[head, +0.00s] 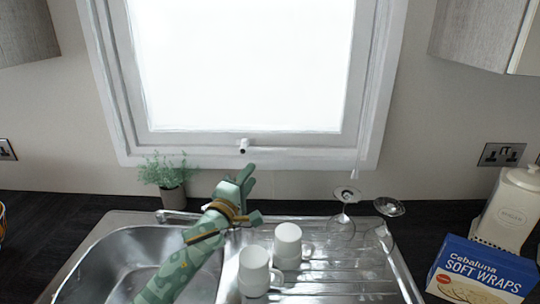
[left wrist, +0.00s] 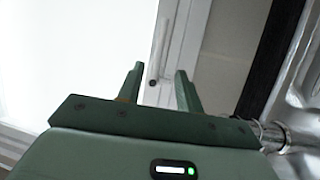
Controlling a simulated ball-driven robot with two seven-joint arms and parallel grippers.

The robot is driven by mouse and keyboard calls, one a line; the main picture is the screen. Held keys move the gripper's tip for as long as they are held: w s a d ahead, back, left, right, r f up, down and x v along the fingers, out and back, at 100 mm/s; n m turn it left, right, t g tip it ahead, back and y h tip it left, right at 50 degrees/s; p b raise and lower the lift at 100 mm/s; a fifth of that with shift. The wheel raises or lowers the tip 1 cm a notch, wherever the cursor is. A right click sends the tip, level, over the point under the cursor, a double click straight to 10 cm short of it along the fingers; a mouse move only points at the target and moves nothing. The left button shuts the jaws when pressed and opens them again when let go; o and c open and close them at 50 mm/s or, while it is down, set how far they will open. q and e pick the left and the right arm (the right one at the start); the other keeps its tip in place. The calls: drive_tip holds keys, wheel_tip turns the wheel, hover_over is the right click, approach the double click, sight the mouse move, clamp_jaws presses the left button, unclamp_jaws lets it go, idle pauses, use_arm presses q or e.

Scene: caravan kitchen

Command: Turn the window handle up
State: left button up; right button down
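The window handle (head: 243,146) is a small white lever at the middle of the window's bottom frame. In the left wrist view it is a pale bar (left wrist: 159,50) with a dark end, lying beyond the fingertips and in line with the gap between them. My left gripper (head: 247,176) is green and sits just below the handle in the head view. In the left wrist view its two fingers (left wrist: 158,74) are apart with nothing between them. The gripper appears apart from the handle. My right gripper is in neither view.
Below the window is a metal sink (head: 128,252) with a faucet (head: 178,215). Two white mugs (head: 254,270) (head: 288,243) and two glasses (head: 343,215) (head: 388,215) stand on the drainer. A potted plant (head: 170,180) is left of the gripper; a wraps box (head: 482,270) and canister (head: 512,208) are at right.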

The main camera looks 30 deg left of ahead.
sight(270, 151)
use_arm(q)
drive_tip(key=w+b, duration=0.1)
drive_tip(key=w, duration=0.3)
drive_tip(key=w+r, duration=0.1)
drive_tip(key=w, duration=0.3)
drive_tip(key=w+b, duration=0.1)
drive_tip(key=w, duration=0.4)
drive_tip(key=shift+a+r+b, duration=0.35)
drive_tip(key=shift+r, duration=0.05)
clamp_jaws()
